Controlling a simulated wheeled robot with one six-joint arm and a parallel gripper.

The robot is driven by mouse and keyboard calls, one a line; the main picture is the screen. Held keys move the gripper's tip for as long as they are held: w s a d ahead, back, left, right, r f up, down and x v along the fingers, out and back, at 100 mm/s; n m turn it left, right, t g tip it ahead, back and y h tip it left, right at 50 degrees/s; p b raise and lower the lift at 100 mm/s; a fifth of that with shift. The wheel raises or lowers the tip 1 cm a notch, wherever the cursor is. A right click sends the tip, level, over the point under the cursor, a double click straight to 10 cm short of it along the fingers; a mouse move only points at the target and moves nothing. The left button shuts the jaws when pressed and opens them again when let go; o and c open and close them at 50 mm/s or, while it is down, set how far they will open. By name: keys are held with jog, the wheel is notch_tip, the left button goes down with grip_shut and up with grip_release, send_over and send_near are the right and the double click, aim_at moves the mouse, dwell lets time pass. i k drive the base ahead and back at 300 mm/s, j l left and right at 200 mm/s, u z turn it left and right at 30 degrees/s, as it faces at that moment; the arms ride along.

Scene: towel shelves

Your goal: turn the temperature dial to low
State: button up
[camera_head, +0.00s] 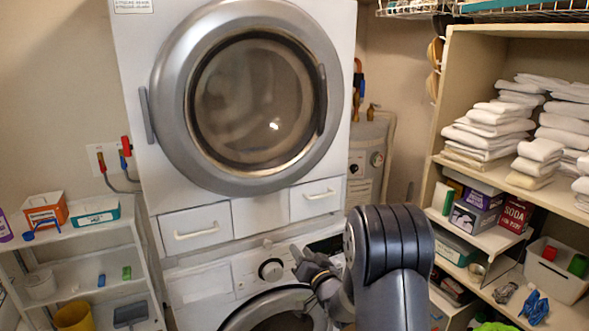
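A round dark dial with a pale rim (271,269) sits on the control panel of the lower white washer. Another small round dial (377,159) is on the front of a grey tank-like unit (362,185) behind and right of the machines. I cannot read a setting or label on either, so I cannot tell which is the temperature dial. My gripper (298,257) is in front of the washer panel, just right of the washer dial in the picture. Contact is not clear, nor whether the fingers are open. My arm hides the panel's right part.
A dryer with a round door (256,100) stands above two white drawers (196,230). A left shelf (75,232) holds boxes and a yellow bin (74,316). A right shelf (455,90) holds folded towels (490,130) and boxes. Red and blue valves (124,150) are on the wall.

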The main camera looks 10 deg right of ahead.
aim_at(353, 168)
jog(key=i+z, duration=0.4)
jog(key=i, duration=0.25)
jog(key=i+z, duration=0.45)
jog(key=i, duration=0.2)
jog(key=i+u, duration=0.1)
jog(key=i, duration=0.15)
